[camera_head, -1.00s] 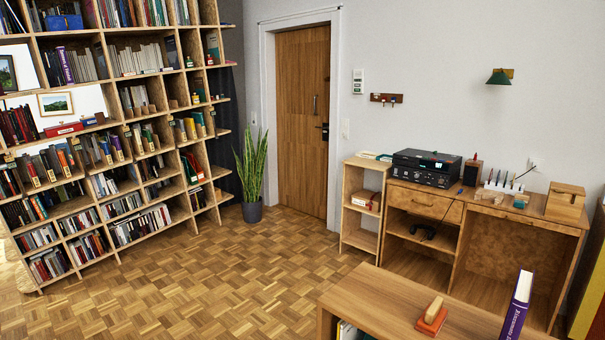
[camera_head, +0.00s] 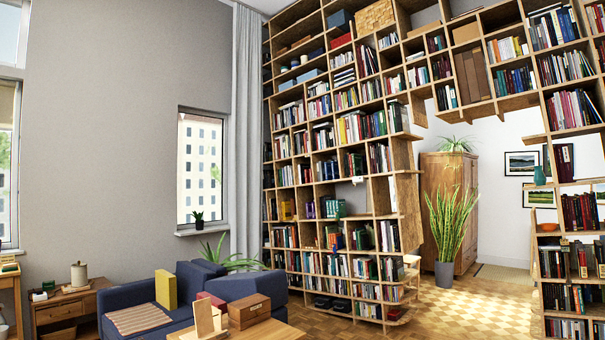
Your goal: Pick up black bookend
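I cannot make out a black bookend in the head view. The large wooden bookwall (camera_head: 404,200) is the likeliest place with books, but its shelf contents are too small to tell a bookend from dark books. On the low wooden table (camera_head: 262,331) at the bottom stands a light wooden upright piece (camera_head: 204,318), which is not black. Beside it is a brown wooden box (camera_head: 249,310). Neither of my grippers is in view.
A blue sofa (camera_head: 150,322) with a yellow cushion (camera_head: 166,289) stands behind the table. A wooden side table (camera_head: 70,309) is at the left. A tall potted plant (camera_head: 446,235) stands in the bookwall's opening. Parquet floor (camera_head: 450,310) is clear at the lower right.

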